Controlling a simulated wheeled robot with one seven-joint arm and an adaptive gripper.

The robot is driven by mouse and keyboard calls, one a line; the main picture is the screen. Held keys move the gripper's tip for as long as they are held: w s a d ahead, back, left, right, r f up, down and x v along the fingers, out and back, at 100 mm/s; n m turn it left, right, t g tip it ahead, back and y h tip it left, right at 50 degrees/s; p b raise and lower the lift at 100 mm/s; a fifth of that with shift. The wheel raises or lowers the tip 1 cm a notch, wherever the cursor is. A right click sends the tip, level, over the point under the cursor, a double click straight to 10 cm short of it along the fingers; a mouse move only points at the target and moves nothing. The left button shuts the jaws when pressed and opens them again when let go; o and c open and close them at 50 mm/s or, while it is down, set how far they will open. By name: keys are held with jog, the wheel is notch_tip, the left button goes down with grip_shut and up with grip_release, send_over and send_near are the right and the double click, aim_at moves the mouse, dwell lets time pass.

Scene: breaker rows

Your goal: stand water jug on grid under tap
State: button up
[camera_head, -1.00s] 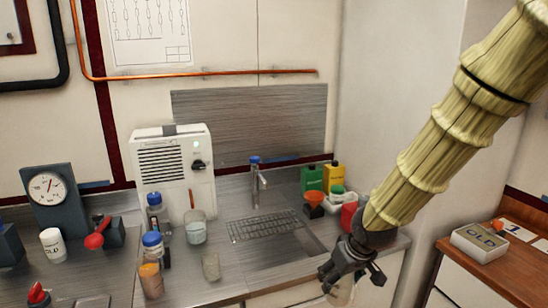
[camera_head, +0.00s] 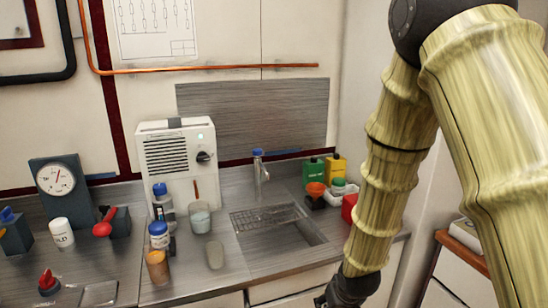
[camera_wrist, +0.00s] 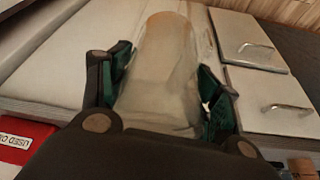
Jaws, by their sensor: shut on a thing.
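The water jug (camera_wrist: 165,80) is a pale, translucent vessel between my gripper's two fingers in the wrist view. My gripper (camera_wrist: 163,95) is shut on it, with green-lined pads at both sides. In the head view my gripper (camera_head: 335,298) is at the bottom edge, in front of the counter, and the jug cannot be seen there. The wire grid (camera_head: 268,217) lies over the sink. The tap (camera_head: 261,175), metal with a blue top, rises behind the grid. The grid looks empty, and my gripper is apart from it, nearer and to the right.
A beaker (camera_head: 200,220), a grey cup (camera_head: 215,255) and blue-capped jars (camera_head: 159,236) stand left of the grid. A green container (camera_head: 313,172), a yellow container (camera_head: 335,169) and an orange funnel (camera_head: 316,190) stand right of it. A white machine (camera_head: 177,160) is behind.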

jog(key=shift+m+h, duration=0.3)
jog(key=shift+m, duration=0.6)
jog(key=s+f, duration=0.1)
jog(key=f, duration=0.2)
jog(key=s+d+f, duration=0.1)
jog(key=f, duration=0.2)
jog(key=s+d+f, duration=0.1)
jog(key=f, duration=0.3)
jog(key=shift+s, duration=0.1)
jog(key=shift+a, duration=0.1)
